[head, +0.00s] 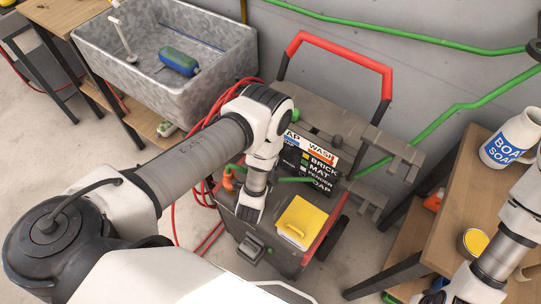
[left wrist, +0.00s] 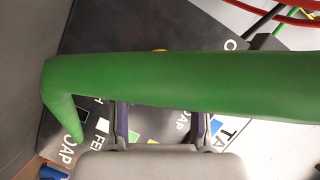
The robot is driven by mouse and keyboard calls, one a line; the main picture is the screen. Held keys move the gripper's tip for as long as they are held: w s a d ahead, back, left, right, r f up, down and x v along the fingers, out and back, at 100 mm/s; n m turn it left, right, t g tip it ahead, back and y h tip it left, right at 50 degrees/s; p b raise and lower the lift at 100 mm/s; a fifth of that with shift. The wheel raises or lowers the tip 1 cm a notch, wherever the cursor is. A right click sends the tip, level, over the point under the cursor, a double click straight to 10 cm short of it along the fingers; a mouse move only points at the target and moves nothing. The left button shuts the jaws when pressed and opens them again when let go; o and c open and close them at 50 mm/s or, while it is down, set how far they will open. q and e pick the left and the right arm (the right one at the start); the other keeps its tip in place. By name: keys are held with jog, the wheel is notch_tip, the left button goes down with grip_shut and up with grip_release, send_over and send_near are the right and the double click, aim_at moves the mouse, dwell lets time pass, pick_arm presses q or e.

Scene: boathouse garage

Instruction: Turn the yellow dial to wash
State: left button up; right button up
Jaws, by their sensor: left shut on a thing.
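In the head view my left arm reaches over a grey wheeled washer (head: 226,196). My left gripper (head: 250,207) points down at its top. In the left wrist view its two fingers (left wrist: 160,125) pass behind a thick green hose (left wrist: 190,78), which hides the fingertips. A small yellow edge of the dial (left wrist: 160,50) shows just beyond the hose, in line with the gap between the fingers. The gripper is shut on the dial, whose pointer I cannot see. A black and white label panel (head: 318,160) reads WASH, BRICK, MAT and more. My right gripper's fingers are not in view.
A yellow pad (head: 302,222) lies on the washer. A red handle (head: 340,50) rises behind it. A metal sink (head: 100,48) is at the left. A wooden table (head: 470,190) with a BOAT SOAP jug (head: 512,138) is at the right. Red hoses lie on the floor.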

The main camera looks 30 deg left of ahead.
pick_arm(q)
jog(key=o, duration=1.1)
jog(key=v, duration=0.7)
jog(key=shift+s, duration=0.2)
jog(key=shift+d, duration=0.1)
